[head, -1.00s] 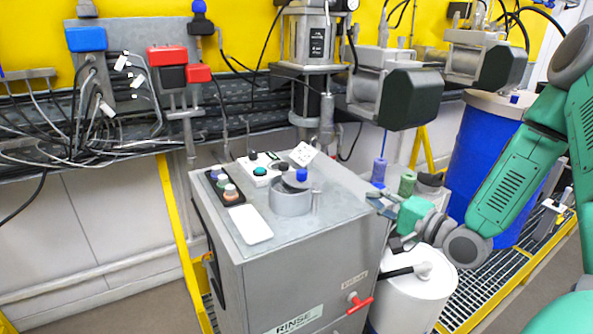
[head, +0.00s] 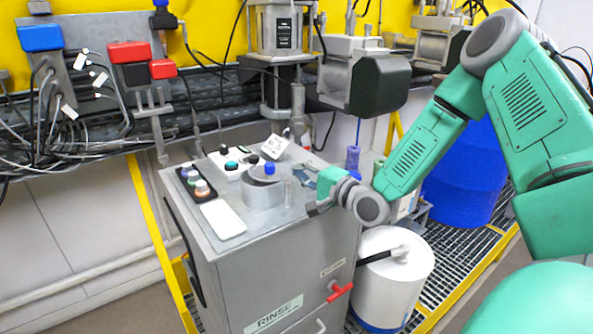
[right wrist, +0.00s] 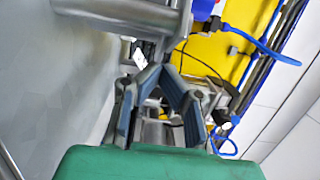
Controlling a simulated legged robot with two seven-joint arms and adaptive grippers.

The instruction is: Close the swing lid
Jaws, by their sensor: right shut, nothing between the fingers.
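A short round metal collar (head: 263,194) stands on top of the grey RINSE cabinet (head: 285,268) in the head view. A dark round part with a blue knob (head: 270,168) shows at its top; I take this for the swing lid, but cannot tell how far it covers the opening. A thin upright post stands at the collar's right side. My right gripper (head: 308,193) is shut and empty, just right of the collar, low over the cabinet top. In the right wrist view its fingers (right wrist: 161,76) point toward metal parts; contact is unclear. My left gripper is out of view.
A button panel (head: 195,182), a white plate (head: 222,219) and a tilted white tag (head: 274,147) are on the cabinet top. A red-handled valve (head: 339,291) is on its front. A white drum (head: 392,282) and a blue drum (head: 462,180) stand to the right.

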